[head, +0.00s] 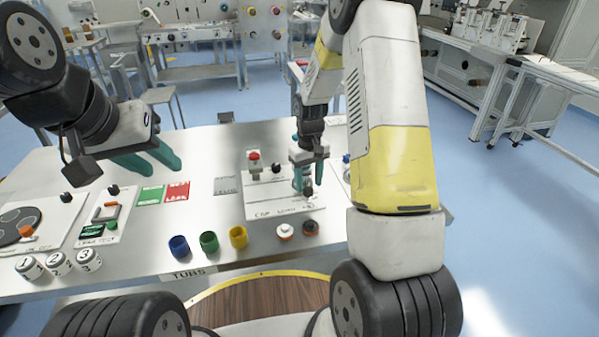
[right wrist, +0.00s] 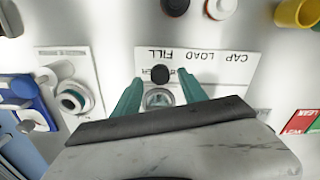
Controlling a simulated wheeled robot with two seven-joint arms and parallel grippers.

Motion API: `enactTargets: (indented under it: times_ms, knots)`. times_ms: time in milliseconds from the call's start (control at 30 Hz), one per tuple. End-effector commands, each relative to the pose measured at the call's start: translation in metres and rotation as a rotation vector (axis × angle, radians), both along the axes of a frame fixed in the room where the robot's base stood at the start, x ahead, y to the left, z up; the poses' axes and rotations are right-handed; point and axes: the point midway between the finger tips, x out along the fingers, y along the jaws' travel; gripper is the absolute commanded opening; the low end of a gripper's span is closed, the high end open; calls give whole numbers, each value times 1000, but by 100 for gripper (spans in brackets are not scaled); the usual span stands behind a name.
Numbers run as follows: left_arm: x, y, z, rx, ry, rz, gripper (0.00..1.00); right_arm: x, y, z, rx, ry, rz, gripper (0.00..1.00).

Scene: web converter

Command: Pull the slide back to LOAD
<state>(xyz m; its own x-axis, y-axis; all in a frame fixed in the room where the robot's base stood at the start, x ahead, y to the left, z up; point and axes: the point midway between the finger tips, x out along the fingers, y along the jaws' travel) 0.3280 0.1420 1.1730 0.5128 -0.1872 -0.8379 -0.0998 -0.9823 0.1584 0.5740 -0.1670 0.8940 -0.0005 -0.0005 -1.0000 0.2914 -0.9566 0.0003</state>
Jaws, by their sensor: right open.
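The white station plate (head: 262,209) lies on the steel table, with CAP, LOAD and FILL printed along its front edge. The slide's small black knob (head: 308,190) is at the FILL end; it also shows in the right wrist view (right wrist: 160,74). My right gripper (head: 309,176) points down over that end, open. In the right wrist view its green fingers (right wrist: 160,80) stand on either side of the knob, with visible gaps. A round clear or grey part (right wrist: 159,97) shows between the fingers, partly hidden. My left gripper (head: 155,163) is open and empty above the table at left.
In front are blue (head: 179,246), green (head: 209,242) and yellow (head: 238,237) tubs and two caps (head: 285,231). Numbered jars (head: 59,262) stand at left. A blue-and-white device (right wrist: 25,100) is beside the plate.

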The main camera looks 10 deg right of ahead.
Motion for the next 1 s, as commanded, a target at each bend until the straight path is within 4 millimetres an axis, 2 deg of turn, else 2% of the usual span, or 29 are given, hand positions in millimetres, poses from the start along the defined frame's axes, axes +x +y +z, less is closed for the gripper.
enactTargets:
  times_ms: [167,467,733,1000]
  knots:
    - [0,0,0,0,0,0,36,0,0,-17,0,1,0,50]
    - [0,0,0,0,0,0,36,0,0,-20,0,-1,0,50]
    - [0,0,0,0,0,0,36,0,0,-20,0,-1,0,0]
    - [0,0,0,0,0,0,36,0,0,-19,0,-1,0,0]
